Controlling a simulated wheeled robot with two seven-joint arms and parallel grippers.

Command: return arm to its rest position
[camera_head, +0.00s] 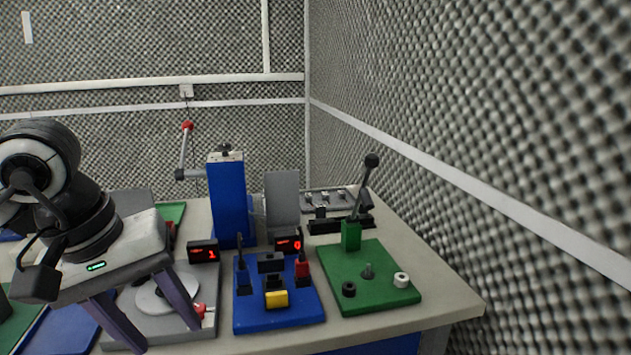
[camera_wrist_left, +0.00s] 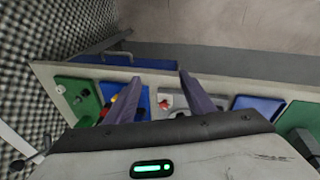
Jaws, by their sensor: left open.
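My left gripper (camera_head: 150,315) comes in from the left in the head view and hangs over the left part of the table. Its two purple-grey fingers are spread apart with nothing between them. It also shows in the left wrist view (camera_wrist_left: 160,100), where the fingers point toward the table (camera_wrist_left: 50,78) and are apart. A grey board with a white disc (camera_head: 150,298) lies behind and below the fingers, partly hidden by them. My right gripper is in neither view.
A blue board (camera_head: 245,318) with a yellow block (camera_head: 276,299) stands right of the gripper. Further right is a green board (camera_head: 385,292) with a black-knobbed lever (camera_head: 371,161). A blue column (camera_head: 228,200) with a red-knobbed lever (camera_head: 187,127) rises behind. Foam walls (camera_head: 500,110) close off the back and right.

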